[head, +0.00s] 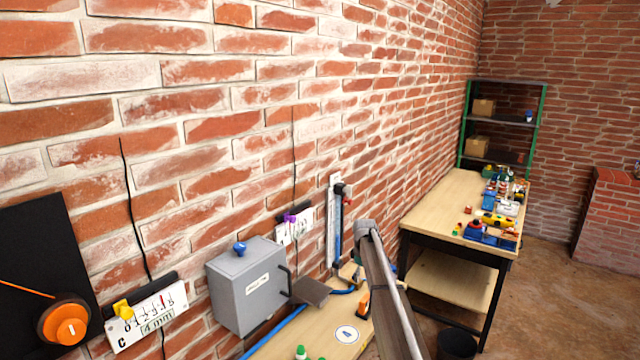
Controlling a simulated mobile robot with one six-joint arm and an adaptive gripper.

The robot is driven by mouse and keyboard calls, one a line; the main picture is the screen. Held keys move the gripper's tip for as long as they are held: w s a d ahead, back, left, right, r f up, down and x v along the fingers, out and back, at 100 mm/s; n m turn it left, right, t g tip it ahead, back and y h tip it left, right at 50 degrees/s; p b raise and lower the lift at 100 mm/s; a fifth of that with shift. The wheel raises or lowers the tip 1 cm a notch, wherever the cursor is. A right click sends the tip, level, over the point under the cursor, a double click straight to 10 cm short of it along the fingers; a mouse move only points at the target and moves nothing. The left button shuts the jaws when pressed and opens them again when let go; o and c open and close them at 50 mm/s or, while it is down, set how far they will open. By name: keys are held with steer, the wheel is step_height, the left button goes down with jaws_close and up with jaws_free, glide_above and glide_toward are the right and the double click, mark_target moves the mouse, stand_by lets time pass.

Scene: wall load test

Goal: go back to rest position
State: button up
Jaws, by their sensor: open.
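My arm shows at the lower middle of the head view as a long grey link. It rises from the bottom edge to a rounded joint in front of the wall. I cannot make out my gripper or its fingers; they are hidden behind the arm or out of frame.
A grey metal box (245,287) with a blue knob is on the brick wall, above a wooden bench (312,333). Gauge cards (148,319) and an orange dial (66,325) are left. A cluttered wooden table (445,203) and shelf rack (500,118) stand right; floor beyond is open.

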steer(key=s, duration=0.3)
steer(key=shift+s+d+f+m+b, duration=0.1)
steer(key=shift+f+m+b, duration=0.2)
steer(key=shift+f, duration=0.05)
steer(key=s+f+m+b, duration=0.3)
steer(key=s, duration=1.1)
steer(key=s+d+f+m+b, duration=0.1)
steer(key=s+f+m+b, duration=0.2)
steer(key=s, duration=1.1)
steer(key=s+f+m+b, duration=0.3)
steer(key=s+m, duration=0.1)
steer(key=s, duration=1)
steer(key=shift+s+d, duration=0.25)
steer(key=shift+s, duration=0.1)
steer(key=shift+f, duration=0.1)
steer(key=shift+c, duration=0.3)
